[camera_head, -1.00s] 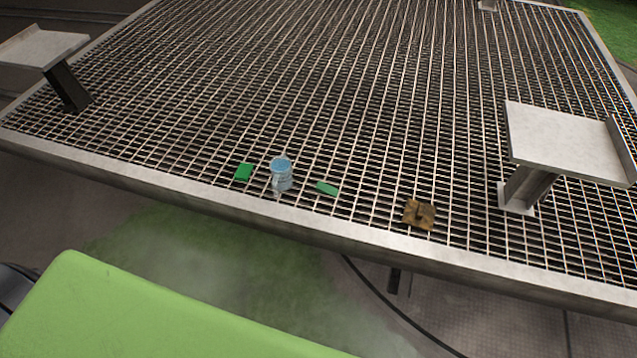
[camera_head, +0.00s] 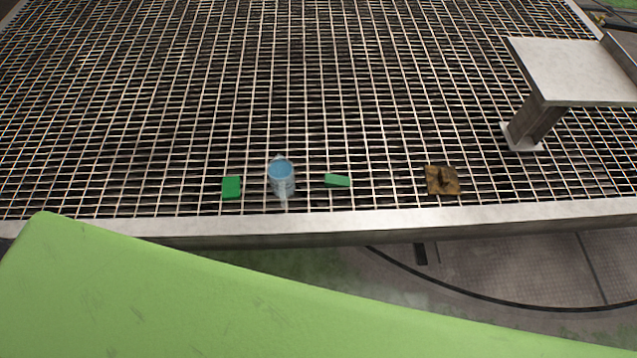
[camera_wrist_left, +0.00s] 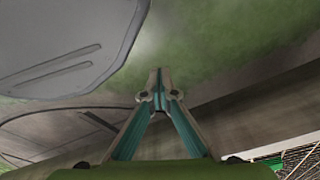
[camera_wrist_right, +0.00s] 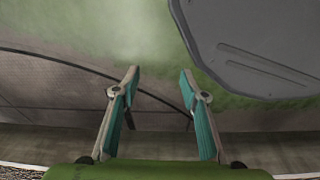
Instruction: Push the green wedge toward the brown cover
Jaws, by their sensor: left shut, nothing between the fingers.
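Two small green pieces lie on the metal grating near its front edge in the head view. One is a blockish green piece (camera_head: 231,187) left of a clear container with blue in it. The other is a flatter, longer green piece (camera_head: 337,181) to its right; I cannot tell for sure which is the wedge. The brown cover (camera_head: 442,181) lies flat further right, with a gap between it and the flatter piece. My left gripper (camera_wrist_left: 158,72) is shut and empty. My right gripper (camera_wrist_right: 159,73) is open and empty. Neither gripper shows in the head view.
The clear container with blue (camera_head: 282,178) stands between the green pieces. The grating has a raised metal rim (camera_head: 400,220) along its front. A grey platform on a post (camera_head: 575,72) stands at the right. The grating behind the small objects is clear.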

